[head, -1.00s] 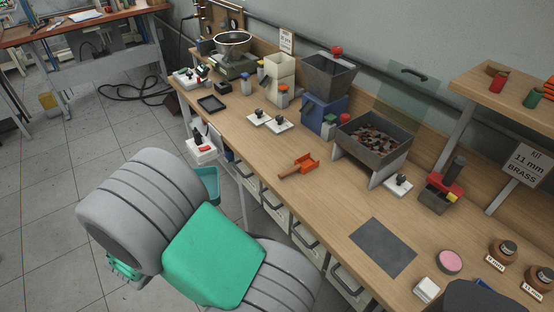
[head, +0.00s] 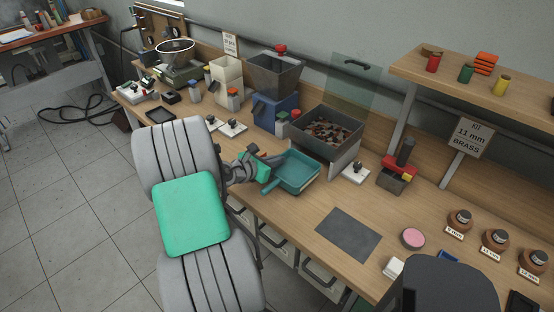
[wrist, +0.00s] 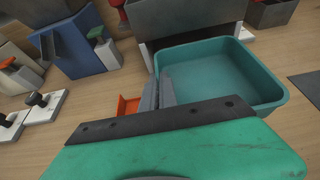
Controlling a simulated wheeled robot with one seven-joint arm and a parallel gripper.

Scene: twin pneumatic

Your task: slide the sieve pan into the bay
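The teal sieve pan (head: 296,176) is an open rectangular pan, empty inside, over the bench just in front of the grey bin on legs. Its stub handle points to the lower left in the head view. The wrist view shows the pan (wrist: 215,72) at the right. My gripper (head: 277,160) is at the pan's left side. In the wrist view its grey fingers (wrist: 158,92) sit on either side of the pan's left wall and appear shut on it. The bay seems to be the gap under the grey bin (head: 327,128); its inside is mostly hidden behind the pan.
An orange scoop (wrist: 128,105) lies left of the fingers. A blue-based hopper (head: 275,78) and white switch blocks (head: 232,128) stand left of the bin. Another switch block (head: 355,173) and a red-topped device (head: 396,174) stand right. A dark mat (head: 348,234) lies in front.

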